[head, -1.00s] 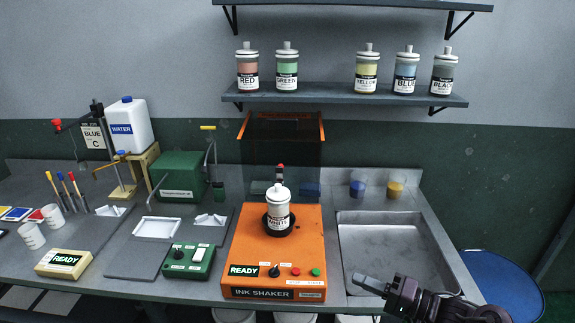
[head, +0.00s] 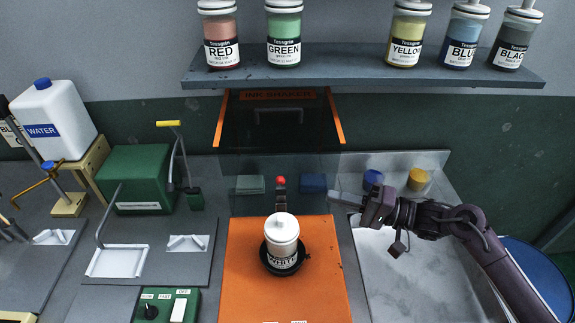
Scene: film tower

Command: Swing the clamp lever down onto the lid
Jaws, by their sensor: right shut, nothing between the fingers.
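The ink shaker (head: 240,275) is an orange machine in the middle of the bench. A white-lidded jar labelled WHITE (head: 282,250) stands upright in its black round holder (head: 270,268). The jar's lid (head: 281,227) has a small knob on top. The clamp lever (head: 280,197), with a red knob (head: 281,181), stands raised behind the jar, apart from the lid. My right gripper (head: 336,197) is shut and empty, to the right of the lever, its tips pointing left toward it. Its exact distance is hard to tell. My left gripper is out of view.
The shaker's dark see-through cover (head: 278,130) stands open behind the lever. A steel tray (head: 405,285) lies under my right arm. Blue and yellow cups (head: 418,180) stand behind it. A shelf (head: 360,75) with ink jars is above. A green control box (head: 168,306) is at left.

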